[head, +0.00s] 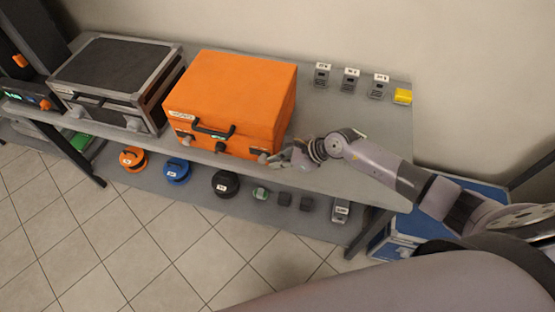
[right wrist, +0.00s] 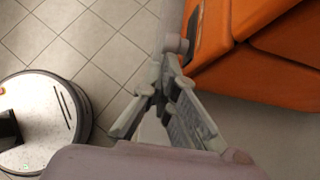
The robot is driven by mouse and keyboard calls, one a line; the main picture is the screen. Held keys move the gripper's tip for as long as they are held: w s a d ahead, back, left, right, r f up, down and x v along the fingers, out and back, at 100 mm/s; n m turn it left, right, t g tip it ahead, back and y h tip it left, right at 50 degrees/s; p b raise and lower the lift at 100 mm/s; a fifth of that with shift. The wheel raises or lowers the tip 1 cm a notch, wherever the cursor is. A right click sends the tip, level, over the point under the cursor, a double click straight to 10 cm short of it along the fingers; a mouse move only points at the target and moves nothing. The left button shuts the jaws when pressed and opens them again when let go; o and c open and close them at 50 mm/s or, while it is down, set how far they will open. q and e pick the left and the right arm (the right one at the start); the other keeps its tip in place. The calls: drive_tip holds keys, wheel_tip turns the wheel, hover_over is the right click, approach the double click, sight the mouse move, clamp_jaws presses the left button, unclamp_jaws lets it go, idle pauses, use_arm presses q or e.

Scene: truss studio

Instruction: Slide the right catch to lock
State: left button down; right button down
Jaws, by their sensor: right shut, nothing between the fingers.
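The orange case (head: 235,90) stands closed on the grey bench, with a dark handle (head: 212,131) on its front. The left catch (head: 181,134) is a grey knob on the front's left side. The right catch (head: 262,158) is a grey knob low at the front's right end. In the right wrist view the right catch (right wrist: 177,44) shows as a grey knob beside a dark plate on the case. My right gripper (head: 272,161) is shut and empty, its tips right by this catch; I cannot tell if they touch. It also shows in the right wrist view (right wrist: 168,62). My left gripper is out of view.
A black case with grey edges (head: 115,65) stands left of the orange one. Several small grey devices and a yellow block (head: 402,96) line the bench's back right. The bench (head: 345,115) is clear between. Coloured round items lie on the lower shelf (head: 145,190).

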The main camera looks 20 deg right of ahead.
sight(265, 161)
idle(0.3)
drive_tip(key=w+a, duration=0.2)
drive_tip(key=a, duration=0.1)
drive_tip(key=shift+b, duration=0.35)
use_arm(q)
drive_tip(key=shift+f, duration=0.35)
use_arm(e)
drive_tip(key=shift+d, duration=0.15)
